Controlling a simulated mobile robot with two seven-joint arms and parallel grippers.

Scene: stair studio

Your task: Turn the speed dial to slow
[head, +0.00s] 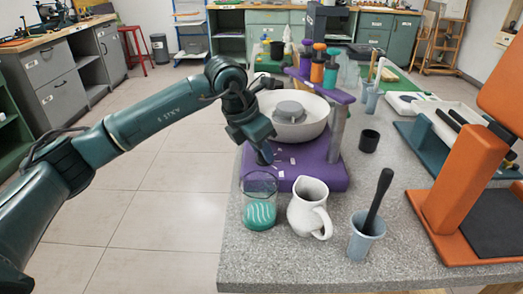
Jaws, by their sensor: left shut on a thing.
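The purple machine (318,172) stands on the grey counter, with a round white basin and a grey wheel head (290,109) on top. Small white marks show on its purple top near the front left corner. My left gripper (265,157) reaches down from the left onto this corner, among the marks. It is shut on the speed dial, which the gripper hides almost wholly. I cannot read which mark the dial points to. My right gripper is not in view.
In front of the machine stand a clear glass with green-white contents (259,214), a white pitcher (309,208) and a blue-grey cup (364,235) with a dark tool. A black cup (369,141) is right of it. An orange stand (462,190) fills the right side.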

